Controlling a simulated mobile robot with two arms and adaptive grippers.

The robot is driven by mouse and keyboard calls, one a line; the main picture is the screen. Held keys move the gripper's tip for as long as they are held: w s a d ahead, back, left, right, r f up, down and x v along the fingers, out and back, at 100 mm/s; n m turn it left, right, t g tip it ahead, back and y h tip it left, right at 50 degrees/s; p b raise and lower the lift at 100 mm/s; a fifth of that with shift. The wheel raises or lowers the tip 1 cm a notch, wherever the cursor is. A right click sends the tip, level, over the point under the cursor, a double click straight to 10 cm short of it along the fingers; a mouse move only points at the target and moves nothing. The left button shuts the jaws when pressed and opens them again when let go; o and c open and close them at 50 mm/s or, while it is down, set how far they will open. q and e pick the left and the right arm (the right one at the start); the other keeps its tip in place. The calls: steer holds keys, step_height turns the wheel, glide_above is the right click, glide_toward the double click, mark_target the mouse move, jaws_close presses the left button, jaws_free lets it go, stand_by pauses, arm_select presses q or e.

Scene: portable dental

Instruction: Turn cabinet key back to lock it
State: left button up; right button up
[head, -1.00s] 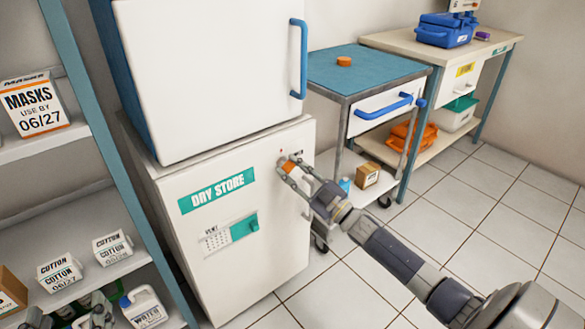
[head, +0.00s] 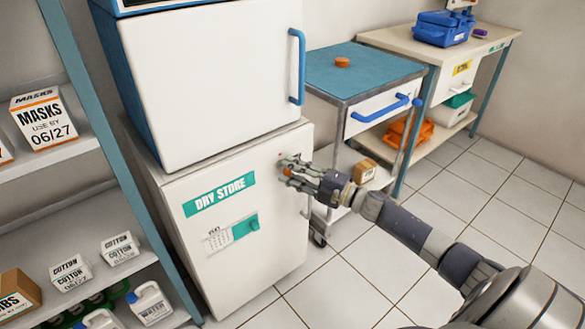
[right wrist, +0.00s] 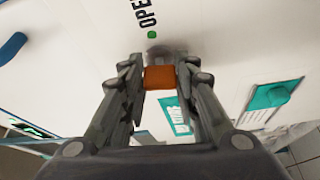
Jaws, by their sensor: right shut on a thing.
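The white cabinet (head: 285,240) labelled DRY STORE stands below a white upper unit, its door flush with the body. The orange cabinet key (head: 286,171) sits at the upper right of its door. My right gripper (head: 290,168) is shut on the key, its fingers covering most of it in the head view. In the right wrist view the orange key (right wrist: 160,77) shows between the two fingertips, against a grey lock. A green dot (right wrist: 152,35) and partly cut-off lettering starting OPE (right wrist: 146,15) are on the door beside the lock. My left gripper is not in view.
A trolley with a blue top (head: 365,68) and a blue-handled drawer (head: 380,110) stands just right of the cabinet. A shelf rack (head: 90,125) with boxes and bottles is at left. Tiled floor (head: 450,200) is open at right.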

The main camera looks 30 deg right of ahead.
steer(key=shift+r+n, duration=0.15)
steer(key=shift+n, duration=0.25)
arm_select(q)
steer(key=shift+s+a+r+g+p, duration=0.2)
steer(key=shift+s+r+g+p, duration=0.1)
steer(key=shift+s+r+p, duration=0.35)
arm_select(e)
steer(key=shift+n+g, duration=0.4)
steer(key=shift+n, duration=0.2)
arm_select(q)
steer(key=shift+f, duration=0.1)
arm_select(e)
steer(key=o, duration=1.1)
steer(key=shift+c, duration=0.2)
steer(key=v, duration=1.2)
steer(key=shift+a, duration=0.2)
